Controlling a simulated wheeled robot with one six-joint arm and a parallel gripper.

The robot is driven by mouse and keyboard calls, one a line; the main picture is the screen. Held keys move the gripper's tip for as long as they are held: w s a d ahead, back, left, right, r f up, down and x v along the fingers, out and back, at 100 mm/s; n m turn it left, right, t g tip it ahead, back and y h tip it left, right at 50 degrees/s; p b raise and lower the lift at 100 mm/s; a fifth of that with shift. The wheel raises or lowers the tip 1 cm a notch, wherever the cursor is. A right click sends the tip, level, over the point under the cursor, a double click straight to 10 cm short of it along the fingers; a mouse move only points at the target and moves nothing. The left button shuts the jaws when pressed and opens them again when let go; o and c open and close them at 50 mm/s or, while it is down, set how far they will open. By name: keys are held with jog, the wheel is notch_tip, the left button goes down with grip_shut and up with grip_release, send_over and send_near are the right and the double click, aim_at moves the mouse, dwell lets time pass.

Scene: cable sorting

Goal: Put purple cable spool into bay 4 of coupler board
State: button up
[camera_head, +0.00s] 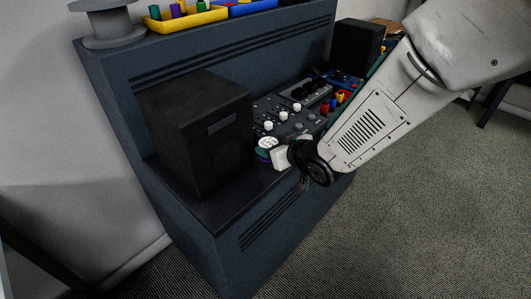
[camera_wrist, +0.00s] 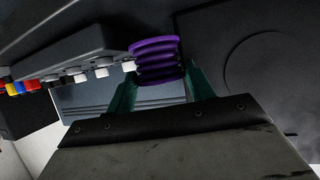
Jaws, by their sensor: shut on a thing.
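The purple cable spool (camera_wrist: 157,62) is a ribbed purple cylinder between the two teal fingers of my gripper (camera_wrist: 160,82) in the wrist view. My gripper is shut on it. In the head view my gripper (camera_head: 268,152) is beside the right side of a black speaker box, in front of the dark control panel; the spool is small and mostly hidden there. The dark board (camera_head: 284,116) carries white knobs and several coloured pieces. In the wrist view, a dark panel (camera_wrist: 75,40) with coloured and white caps is left of the spool. I cannot make out bay numbers.
The black speaker box (camera_head: 200,130) stands close left of my gripper, and a dark speaker face (camera_wrist: 260,65) fills the wrist view's right. Another black box (camera_head: 357,50) stands at the far end. Yellow (camera_head: 187,19) and blue (camera_head: 250,7) trays sit on the upper shelf.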

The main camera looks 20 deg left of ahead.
jog(key=shift+s+a+f, duration=0.1)
jog(key=shift+a+f, duration=0.1)
jog(key=shift+f, duration=0.7)
jog(key=shift+s+a+f, duration=0.1)
jog(key=shift+a+f, duration=0.1)
jog(key=shift+f, duration=0.65)
jog(key=o, duration=0.8)
jog(key=shift+c, duration=0.2)
jog(key=v, duration=1.2)
jog(key=shift+w+d+r, duration=0.1)
